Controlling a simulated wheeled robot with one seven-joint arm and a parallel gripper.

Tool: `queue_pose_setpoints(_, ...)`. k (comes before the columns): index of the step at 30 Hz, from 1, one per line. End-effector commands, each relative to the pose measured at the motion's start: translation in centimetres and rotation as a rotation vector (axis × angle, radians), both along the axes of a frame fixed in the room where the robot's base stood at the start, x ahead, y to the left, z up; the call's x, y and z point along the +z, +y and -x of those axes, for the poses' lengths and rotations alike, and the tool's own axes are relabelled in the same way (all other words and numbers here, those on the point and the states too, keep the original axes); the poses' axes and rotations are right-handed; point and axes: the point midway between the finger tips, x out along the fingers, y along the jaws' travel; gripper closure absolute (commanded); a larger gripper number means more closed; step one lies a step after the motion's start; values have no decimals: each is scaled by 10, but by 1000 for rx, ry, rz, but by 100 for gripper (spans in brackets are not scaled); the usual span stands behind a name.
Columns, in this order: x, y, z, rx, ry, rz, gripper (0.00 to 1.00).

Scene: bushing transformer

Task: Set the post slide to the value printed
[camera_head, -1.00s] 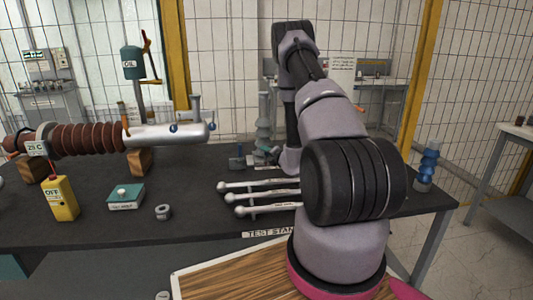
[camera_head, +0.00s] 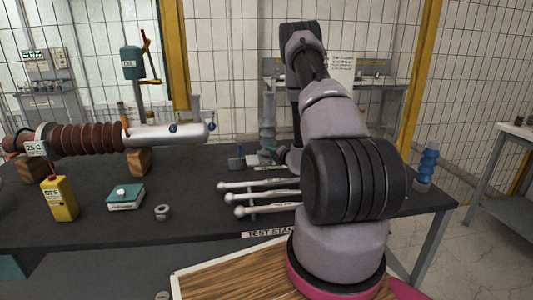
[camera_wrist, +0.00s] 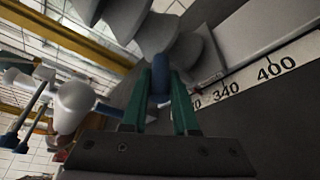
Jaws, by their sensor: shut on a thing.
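In the wrist view, my gripper (camera_wrist: 160,84) has its two green fingers closed on a blue knob (camera_wrist: 160,64). The knob is in front of the foot of the grey ribbed post (camera_wrist: 178,42). A white scale strip (camera_wrist: 245,80) runs off to the right, with 340 and 400 legible. A lower number is partly hidden by the right finger, and a small red mark lies near it. In the head view, the grey ribbed post (camera_head: 268,122) stands behind the table's middle, and my arm largely hides the gripper and scale.
A brown ribbed bushing with a silver end (camera_head: 165,134) lies on wooden blocks at left.

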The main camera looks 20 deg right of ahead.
Motion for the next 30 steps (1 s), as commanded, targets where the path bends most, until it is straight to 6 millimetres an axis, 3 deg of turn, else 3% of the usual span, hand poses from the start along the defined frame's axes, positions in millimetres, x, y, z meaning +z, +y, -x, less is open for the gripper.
queue_pose_setpoints(1, 0, -19, 5, -11, 0, 1, 100)
queue_pose_setpoints(3, 0, -38, 10, -10, -1, 2, 100)
queue_pose_setpoints(9, 0, -80, 23, -7, -1, 1, 100)
queue_pose_setpoints(13, 0, -91, 27, -4, 1, 2, 100)
queue_pose_setpoints(22, 0, -91, 27, -1, 1, 2, 100)
queue_pose_setpoints(23, 0, -91, 27, -1, 1, 2, 65)
queue_pose_setpoints(24, 0, -91, 27, -1, 1, 2, 50)
queue_pose_setpoints(25, 0, -91, 27, -2, 1, 1, 43)
queue_pose_setpoints(30, 0, -91, 27, -1, 0, 1, 43)
